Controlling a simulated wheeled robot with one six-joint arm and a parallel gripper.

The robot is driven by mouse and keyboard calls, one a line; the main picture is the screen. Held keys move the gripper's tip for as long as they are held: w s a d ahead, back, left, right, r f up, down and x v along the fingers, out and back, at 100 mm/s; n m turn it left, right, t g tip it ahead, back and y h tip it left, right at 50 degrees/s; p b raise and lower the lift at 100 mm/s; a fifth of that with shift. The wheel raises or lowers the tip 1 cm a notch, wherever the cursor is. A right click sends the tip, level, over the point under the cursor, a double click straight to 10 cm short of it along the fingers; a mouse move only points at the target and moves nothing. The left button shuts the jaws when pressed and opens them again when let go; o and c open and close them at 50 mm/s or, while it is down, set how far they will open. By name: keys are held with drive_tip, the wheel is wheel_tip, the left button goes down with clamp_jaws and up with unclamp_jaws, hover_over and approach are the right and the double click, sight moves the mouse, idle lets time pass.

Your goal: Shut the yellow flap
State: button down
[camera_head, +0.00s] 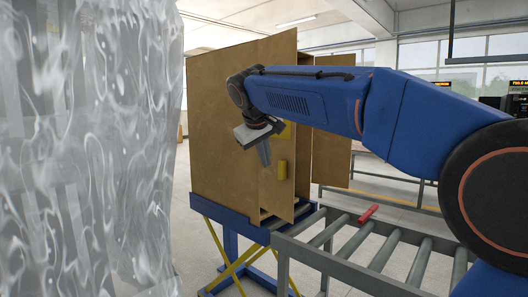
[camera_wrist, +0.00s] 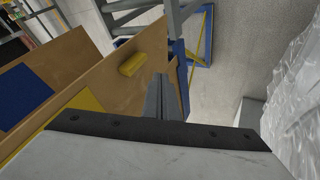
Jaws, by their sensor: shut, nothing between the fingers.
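The yellow flap (camera_head: 292,200) is a brown panel on the tall brown carton, with a yellow patch (camera_head: 286,131) and a yellow block (camera_head: 282,169) on its face. It stands out from the carton, so it looks open. In the wrist view the flap (camera_wrist: 118,88) runs diagonally, with its yellow block (camera_wrist: 132,65) beyond my fingertips and the yellow patch (camera_wrist: 86,101) partly hidden. My gripper (camera_head: 265,158) is shut and empty, pointing down beside the flap's face. It also shows in the wrist view (camera_wrist: 168,90). I cannot tell whether it touches the flap.
The carton (camera_head: 222,125) rests on a blue stand (camera_head: 228,208) with yellow crossed legs. Another panel with a blue patch (camera_wrist: 22,96) lies left in the wrist view. A roller conveyor (camera_head: 350,255) carries a red object (camera_head: 368,214). Clear plastic sheeting (camera_head: 90,150) hangs at left.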

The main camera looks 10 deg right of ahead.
sight(279, 175)
drive_tip(key=w+d+f, duration=0.3)
drive_tip(key=w+d, duration=0.1)
drive_tip(key=shift+d+f, duration=0.25)
drive_tip(key=shift+d, duration=0.1)
drive_tip(key=shift+d, duration=0.15)
